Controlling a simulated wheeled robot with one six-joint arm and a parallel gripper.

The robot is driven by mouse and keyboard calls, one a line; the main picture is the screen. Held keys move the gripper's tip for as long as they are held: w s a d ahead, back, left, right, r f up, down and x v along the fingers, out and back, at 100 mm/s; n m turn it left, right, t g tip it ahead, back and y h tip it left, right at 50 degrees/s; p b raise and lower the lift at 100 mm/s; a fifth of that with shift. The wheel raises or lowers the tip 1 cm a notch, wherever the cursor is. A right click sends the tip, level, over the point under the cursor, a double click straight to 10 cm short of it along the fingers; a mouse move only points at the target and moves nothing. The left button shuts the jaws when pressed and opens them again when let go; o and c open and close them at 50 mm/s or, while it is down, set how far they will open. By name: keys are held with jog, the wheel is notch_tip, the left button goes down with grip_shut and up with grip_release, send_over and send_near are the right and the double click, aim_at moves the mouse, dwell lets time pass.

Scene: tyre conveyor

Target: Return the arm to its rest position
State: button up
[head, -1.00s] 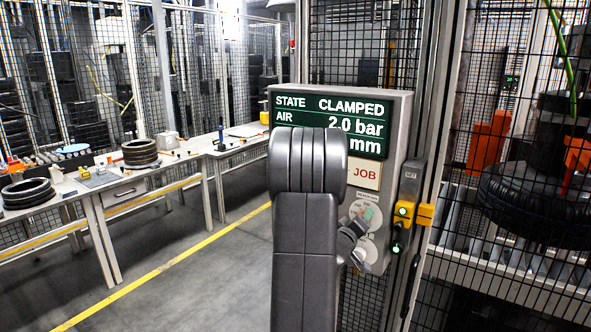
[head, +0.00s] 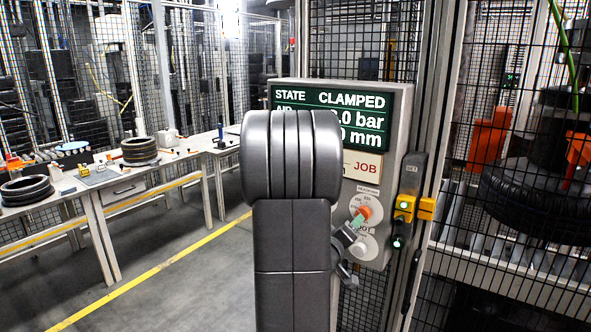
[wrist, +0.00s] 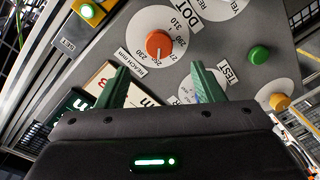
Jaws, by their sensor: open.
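My arm stands in front of the control box (head: 399,115) in the head view. It covers part of the box's screen (head: 372,98), which reads STATE CLAMPED. My gripper (head: 352,226) shows partly from behind my arm, near the dials at the box's lower part. In the wrist view my gripper (wrist: 160,85) is open, with two green fingers apart and nothing between them. The orange knob (wrist: 159,43) of the REACH MM dial lies beyond the fingertips. I cannot tell the exact gap, but no finger is seen on the knob.
A green button (wrist: 258,55) and a yellow button (wrist: 279,102) sit on the panel. A yellow-and-grey switch unit (head: 405,205) is mounted right of the box. Mesh fence (head: 490,180) stands to the right. A workbench (head: 105,180) with tyres stands left; the floor between is clear.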

jog(key=p+x, duration=0.2)
jog(key=x, duration=0.7)
jog(key=s+a+m+b, duration=0.6)
jog(key=s+m+b, duration=0.2)
jog(key=s+b, duration=0.3)
jog(key=shift+s+a+m+t+b, duration=0.3)
jog(key=shift+s+m+b, duration=0.1)
jog(key=shift+b, duration=0.25)
jog(key=shift+d+r, duration=0.1)
